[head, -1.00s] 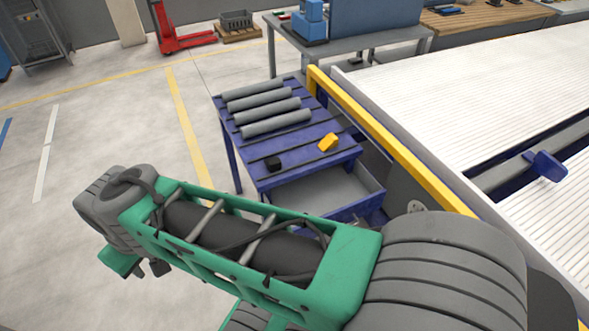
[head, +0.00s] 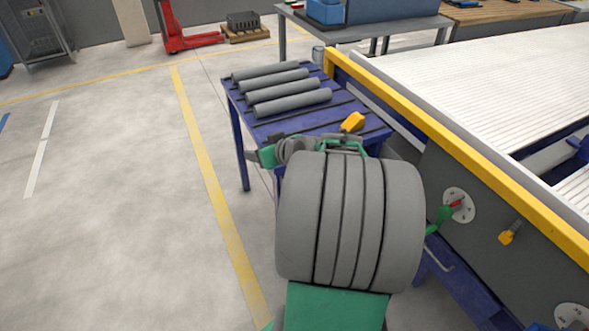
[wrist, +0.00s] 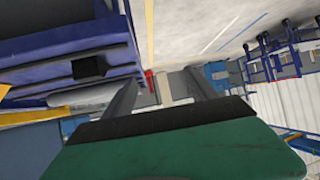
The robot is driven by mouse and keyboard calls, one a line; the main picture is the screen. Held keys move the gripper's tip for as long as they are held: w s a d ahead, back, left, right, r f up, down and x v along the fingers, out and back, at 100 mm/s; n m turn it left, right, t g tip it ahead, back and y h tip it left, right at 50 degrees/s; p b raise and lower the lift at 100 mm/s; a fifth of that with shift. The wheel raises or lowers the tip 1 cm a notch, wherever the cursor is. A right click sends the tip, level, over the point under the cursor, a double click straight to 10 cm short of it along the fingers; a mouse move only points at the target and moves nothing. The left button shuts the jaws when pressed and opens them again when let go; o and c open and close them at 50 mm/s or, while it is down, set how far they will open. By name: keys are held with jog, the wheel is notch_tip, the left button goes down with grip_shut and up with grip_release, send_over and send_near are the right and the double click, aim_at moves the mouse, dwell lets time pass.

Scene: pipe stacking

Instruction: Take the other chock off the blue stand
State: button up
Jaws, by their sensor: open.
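The blue stand (head: 250,135) is beside the conveyor in the head view. A yellow chock (head: 353,121) rests on its top near the right side. A black chock (wrist: 88,67) shows on the blue stand (wrist: 40,48) in the wrist view; in the head view my arm hides it. My gripper (wrist: 160,82) is open, with two grey fingers apart and nothing between them. It is to one side of the black chock, not touching it.
Several grey pipes (head: 290,102) lie at the back of the stand. A yellow rail (head: 430,130) and the white conveyor (head: 480,70) run along the right. A grey workbench (head: 400,28) stands behind. The floor (head: 110,200) to the left is clear.

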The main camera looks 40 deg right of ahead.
jog(key=s+d+f+h, duration=0.1)
jog(key=d, duration=0.2)
jog(key=s+d+f+m+t+h+b, duration=0.1)
jog(key=d, duration=0.3)
jog(key=s+d+f+m+t+h+b, duration=0.1)
jog(key=d, duration=0.3)
jog(key=b+x, duration=0.1)
jog(key=x, duration=0.6)
jog(key=shift+w+d, duration=0.1)
jog(key=shift+w, duration=0.2)
jog(key=c, duration=1.4)
grip_shut()
jog(key=shift+r, duration=0.1)
